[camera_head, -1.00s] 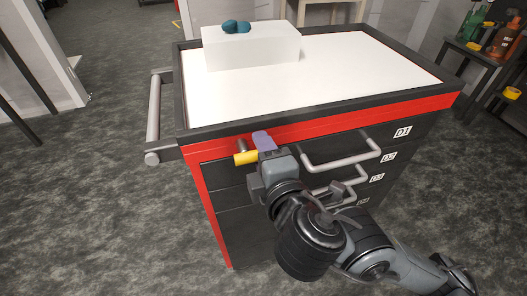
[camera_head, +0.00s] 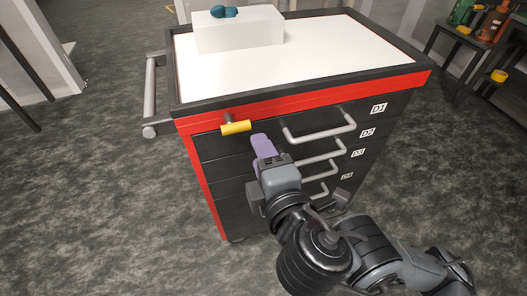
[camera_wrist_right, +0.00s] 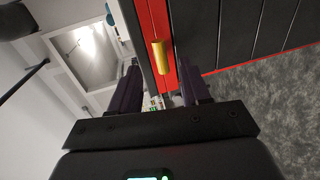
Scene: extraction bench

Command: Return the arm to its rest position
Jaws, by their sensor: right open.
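My right gripper (camera_head: 262,146) is in front of the drawer cabinet (camera_head: 300,101), with its purple fingers pointing up and away from me. It is below and to the right of the yellow knob (camera_head: 235,127) and looks apart from it. In the right wrist view the two fingers of my right gripper (camera_wrist_right: 162,88) are spread with nothing held between them. The yellow knob (camera_wrist_right: 159,56) shows there beyond the gap, on the red edge. My left gripper is in neither view.
The cabinet front has several drawers with bar handles (camera_head: 322,133) close to my right gripper. A side rail (camera_head: 150,95) sticks out at the left. On the white top stands a white block (camera_head: 240,34) bearing a teal object (camera_head: 224,12). Grey floor (camera_head: 90,190) is open at left.

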